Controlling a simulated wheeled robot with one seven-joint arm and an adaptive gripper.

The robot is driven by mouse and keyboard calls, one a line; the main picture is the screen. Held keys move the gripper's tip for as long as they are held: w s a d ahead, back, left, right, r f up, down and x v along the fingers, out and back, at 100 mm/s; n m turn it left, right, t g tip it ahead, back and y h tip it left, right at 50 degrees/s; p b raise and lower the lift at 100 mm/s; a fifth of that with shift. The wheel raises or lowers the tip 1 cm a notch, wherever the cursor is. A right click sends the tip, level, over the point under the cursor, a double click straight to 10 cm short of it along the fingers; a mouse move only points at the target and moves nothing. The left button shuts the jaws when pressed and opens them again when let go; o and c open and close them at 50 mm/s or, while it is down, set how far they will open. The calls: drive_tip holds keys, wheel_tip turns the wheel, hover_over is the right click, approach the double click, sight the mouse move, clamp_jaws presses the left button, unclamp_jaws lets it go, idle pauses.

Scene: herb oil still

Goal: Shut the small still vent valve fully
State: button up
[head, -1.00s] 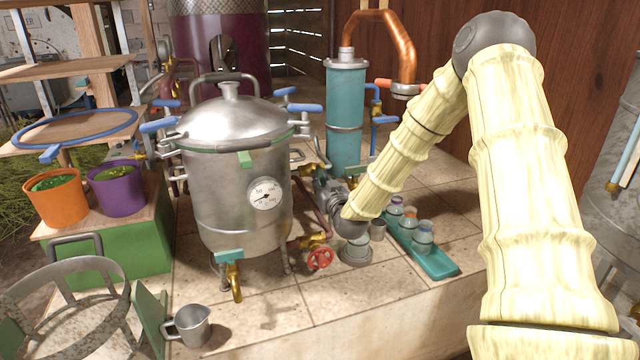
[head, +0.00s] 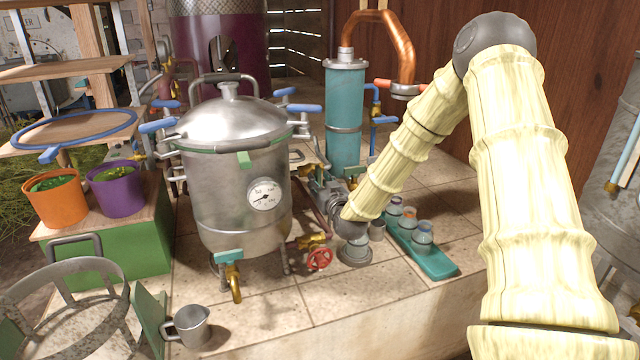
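The small still is most likely the steel pot (head: 235,185) with a domed lid and a round dial (head: 265,195), at the centre left. A brass valve with a red handwheel (head: 319,259) sits low at its right side. A brass tap with a teal handle (head: 229,257) is at its front foot. Another brass fitting (head: 311,170) shows behind its right side, near my gripper. No label shows which is the vent valve. My gripper (head: 329,188) is beyond my wrist, right of the pot, partly hidden; its fingertips and any contact are unclear.
A teal tray (head: 438,270) with several small jars lies right of my wrist. A teal column (head: 345,115) with a copper pipe (head: 400,45) stands behind. A metal cup (head: 187,326) is at the front left. The front tiles are mostly clear.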

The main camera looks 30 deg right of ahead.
drive_tip(key=v, duration=1.2)
idle(0.3)
drive_tip(key=s+a+f+n+g+y+p, duration=0.1)
drive_tip(key=s+a+f+g+p, duration=0.15)
drive_tip(key=s+a+f, duration=0.35)
drive_tip(key=s+a+f+g+y+p, duration=0.1)
drive_tip(key=s+a+f+g, duration=0.25)
drive_tip(key=f, duration=0.55)
drive_tip(key=s+a+f+n+g+y+p, duration=0.1)
drive_tip(key=s+a+f+g+y+p, duration=0.2)
drive_tip(key=a+f, duration=0.35)
drive_tip(key=s+a+f+g+p, duration=0.1)
drive_tip(key=s+a+f+g, duration=0.1)
drive_tip(key=s, duration=0.7)
drive_tip(key=s+a+f+g+p, duration=0.1)
drive_tip(key=s+a+f+g, duration=0.2)
drive_tip(key=s, duration=0.6)
drive_tip(key=s+a+f+g+p, duration=0.1)
drive_tip(key=s+a+f+g, duration=0.2)
drive_tip(key=s, duration=0.6)
wheel_tip(320, 180, down, 3)
drive_tip(key=shift+a+r+n+h, duration=0.25)
drive_tip(key=shift+a+n+h, duration=0.15)
drive_tip(key=shift+a, duration=0.4)
